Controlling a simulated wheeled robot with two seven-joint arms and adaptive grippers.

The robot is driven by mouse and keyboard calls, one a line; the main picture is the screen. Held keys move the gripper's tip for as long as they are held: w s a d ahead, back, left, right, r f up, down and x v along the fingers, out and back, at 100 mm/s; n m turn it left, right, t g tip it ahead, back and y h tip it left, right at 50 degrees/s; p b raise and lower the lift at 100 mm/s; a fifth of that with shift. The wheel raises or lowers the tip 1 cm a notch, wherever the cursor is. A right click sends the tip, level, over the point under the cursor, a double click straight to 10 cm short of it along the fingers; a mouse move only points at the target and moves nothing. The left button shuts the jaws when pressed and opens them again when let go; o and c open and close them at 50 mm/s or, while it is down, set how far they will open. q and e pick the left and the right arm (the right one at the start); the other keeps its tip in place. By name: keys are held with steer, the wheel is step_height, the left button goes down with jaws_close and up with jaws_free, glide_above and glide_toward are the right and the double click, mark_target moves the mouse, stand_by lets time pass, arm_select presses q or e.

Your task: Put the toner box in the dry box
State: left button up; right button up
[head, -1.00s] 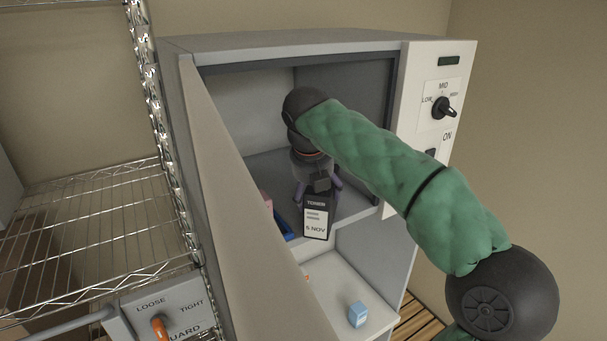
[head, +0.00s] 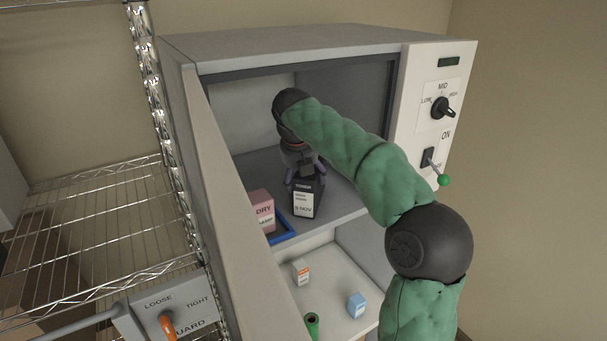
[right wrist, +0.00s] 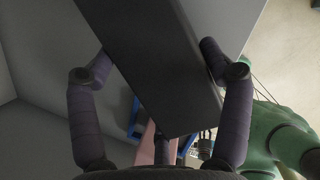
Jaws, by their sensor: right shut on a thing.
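The toner box (head: 306,200) is black with a white label reading "TONER" and "5 NOV". My right gripper (head: 304,182) is shut on it, inside the upper compartment of the dry box (head: 290,42). In the right wrist view the toner box (right wrist: 150,65) lies between the two fingers of my right gripper (right wrist: 155,70). The box looks upright near the front of the upper shelf (head: 345,200); I cannot tell whether it touches the shelf. My left gripper is not in view.
A pink box marked "DRY" (head: 262,208) stands in a blue tray (head: 285,228) just left of the toner box. The lower shelf (head: 330,282) holds a white-orange box (head: 301,272), a blue box (head: 356,305) and a green cylinder (head: 312,325). The open door (head: 230,210) flanks the left side.

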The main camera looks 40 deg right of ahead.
steer(key=shift+s+r, duration=0.1)
steer(key=shift+r, duration=0.05)
steer(key=o, duration=1.6)
steer(key=shift+f, duration=0.2)
